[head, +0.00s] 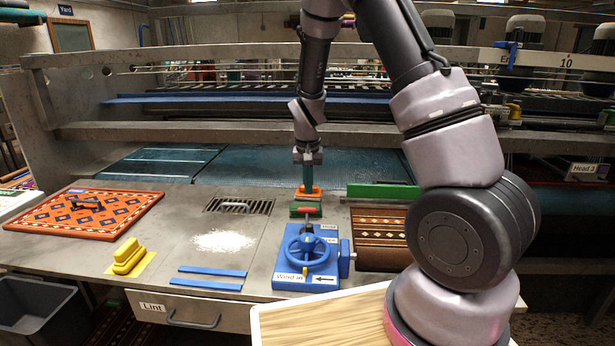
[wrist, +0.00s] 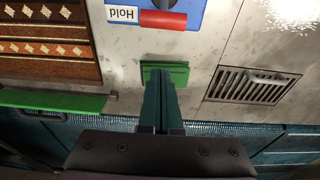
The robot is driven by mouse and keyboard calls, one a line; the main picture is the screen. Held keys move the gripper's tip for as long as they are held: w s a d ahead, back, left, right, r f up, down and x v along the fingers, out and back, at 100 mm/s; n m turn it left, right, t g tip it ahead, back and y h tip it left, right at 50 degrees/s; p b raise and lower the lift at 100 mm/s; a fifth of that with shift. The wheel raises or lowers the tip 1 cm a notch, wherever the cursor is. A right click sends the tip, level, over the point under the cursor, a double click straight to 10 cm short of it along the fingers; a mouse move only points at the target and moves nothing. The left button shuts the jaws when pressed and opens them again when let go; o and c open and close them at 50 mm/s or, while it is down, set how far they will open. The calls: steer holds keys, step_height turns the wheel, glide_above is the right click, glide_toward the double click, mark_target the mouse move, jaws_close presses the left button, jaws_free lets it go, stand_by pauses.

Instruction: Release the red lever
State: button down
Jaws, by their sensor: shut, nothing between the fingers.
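The red lever (head: 308,211) is a short red bar at the back end of the blue wind-in unit (head: 325,283). In the wrist view the red lever (wrist: 163,20) lies next to a white "Hold" label (wrist: 124,14). My gripper (wrist: 165,80) has green fingers, shut and empty, pointing down behind the lever. A bare strip of table shows between fingers and lever in the wrist view, so they look apart. Green plates show at the fingertips. An orange piece (head: 309,193) shows by the fingers in the head view; I cannot tell whether it belongs to them.
The unit carries a blue handwheel (head: 308,253). A patterned brown rug (head: 380,238) and a green bar (head: 384,191) lie right of it.

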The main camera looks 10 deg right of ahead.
mark_target(307, 219)
steer(key=shift+s+a+f, duration=0.25)
steer(key=shift+s+f, duration=0.5)
steer(key=shift+s, duration=0.05)
steer(key=shift+s+a+f, duration=0.25)
steer(key=shift+s+f, duration=0.45)
steer(key=shift+s, duration=0.1)
